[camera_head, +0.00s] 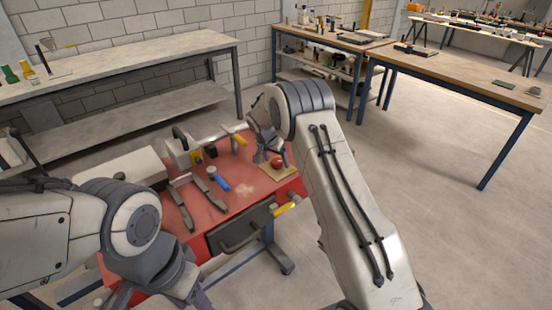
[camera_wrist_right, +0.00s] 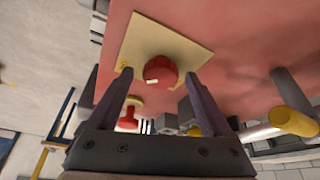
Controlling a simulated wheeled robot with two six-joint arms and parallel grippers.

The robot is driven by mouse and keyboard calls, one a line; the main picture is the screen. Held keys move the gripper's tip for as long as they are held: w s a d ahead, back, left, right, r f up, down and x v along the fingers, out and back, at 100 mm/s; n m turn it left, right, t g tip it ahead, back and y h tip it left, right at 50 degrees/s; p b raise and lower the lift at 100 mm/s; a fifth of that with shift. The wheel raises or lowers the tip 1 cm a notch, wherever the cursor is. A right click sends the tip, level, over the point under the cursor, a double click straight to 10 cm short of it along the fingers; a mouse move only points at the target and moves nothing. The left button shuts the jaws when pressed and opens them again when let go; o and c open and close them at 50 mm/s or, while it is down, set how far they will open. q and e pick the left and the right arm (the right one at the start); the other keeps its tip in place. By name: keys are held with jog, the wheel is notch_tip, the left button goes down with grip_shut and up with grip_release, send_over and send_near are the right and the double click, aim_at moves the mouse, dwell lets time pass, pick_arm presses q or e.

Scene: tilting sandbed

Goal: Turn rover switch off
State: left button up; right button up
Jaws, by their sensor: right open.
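A round red knob with a small pale mark, the likely rover switch (camera_wrist_right: 160,70), sits on a square beige plate (camera_wrist_right: 172,38) in the right wrist view. In the head view the red knob (camera_head: 277,162) and plate (camera_head: 285,174) are at the right end of the red bench top. My right gripper (camera_head: 268,150) is over the plate, its fingers pointing at the knob. In the wrist view its open fingers (camera_wrist_right: 158,74) lie on either side of the knob; contact cannot be told. My left gripper (camera_head: 200,298) is mostly cut off at the bottom edge.
A yellow-ended handle (camera_head: 284,208) sticks out at the front edge. Open floor lies to the right.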

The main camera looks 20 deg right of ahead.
grip_shut()
